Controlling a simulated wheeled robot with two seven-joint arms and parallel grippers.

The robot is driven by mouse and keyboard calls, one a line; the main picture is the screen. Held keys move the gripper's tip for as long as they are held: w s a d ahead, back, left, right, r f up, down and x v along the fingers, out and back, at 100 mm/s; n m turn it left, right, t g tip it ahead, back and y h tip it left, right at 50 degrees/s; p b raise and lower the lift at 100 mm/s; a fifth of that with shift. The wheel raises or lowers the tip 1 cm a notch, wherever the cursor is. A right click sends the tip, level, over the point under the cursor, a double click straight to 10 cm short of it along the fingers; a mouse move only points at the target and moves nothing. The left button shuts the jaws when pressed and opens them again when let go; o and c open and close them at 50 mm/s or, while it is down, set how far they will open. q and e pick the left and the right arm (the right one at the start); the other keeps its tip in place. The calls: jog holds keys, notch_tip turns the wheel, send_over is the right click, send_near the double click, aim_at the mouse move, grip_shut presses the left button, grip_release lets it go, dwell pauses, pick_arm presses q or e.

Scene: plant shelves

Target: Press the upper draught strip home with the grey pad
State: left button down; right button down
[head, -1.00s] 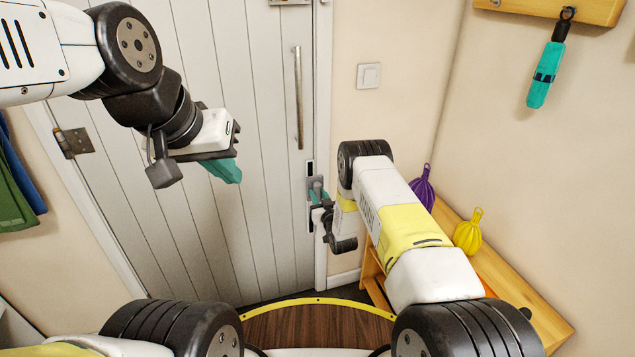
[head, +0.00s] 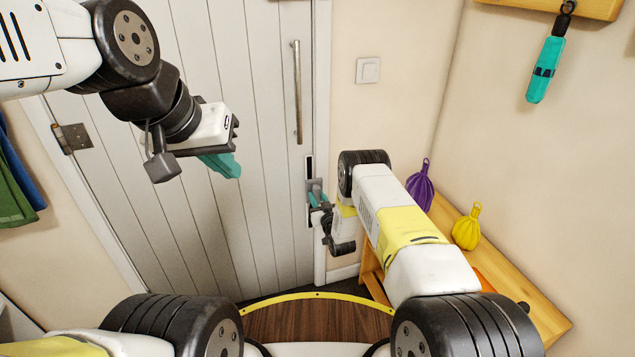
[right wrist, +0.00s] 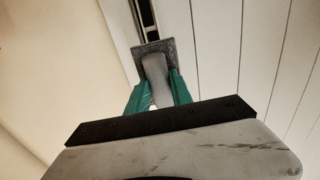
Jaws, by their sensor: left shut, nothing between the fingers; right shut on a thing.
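My right gripper (head: 322,201) is shut on the grey pad (head: 315,185) at the latch-side edge of the white door. In the right wrist view the teal fingers grip the pad's grey handle (right wrist: 155,75), and the flat pad face (right wrist: 153,48) lies over a dark upright strip (right wrist: 147,16). The strip (head: 310,165) also shows above the pad in the head view. I cannot tell whether the pad touches it or how deep the strip sits. My left gripper (head: 220,165) is shut and empty, in front of the door at upper left.
The white door (head: 215,220) has a long metal pull handle (head: 297,95). A light switch (head: 368,71) is on the wall.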

jog(key=shift+x, duration=2.3)
dwell(0.5)
jog(key=shift+s, duration=0.1)
jog(key=shift+v, duration=2.2)
jog(key=shift+d, duration=0.1)
jog(key=shift+f, duration=1.75)
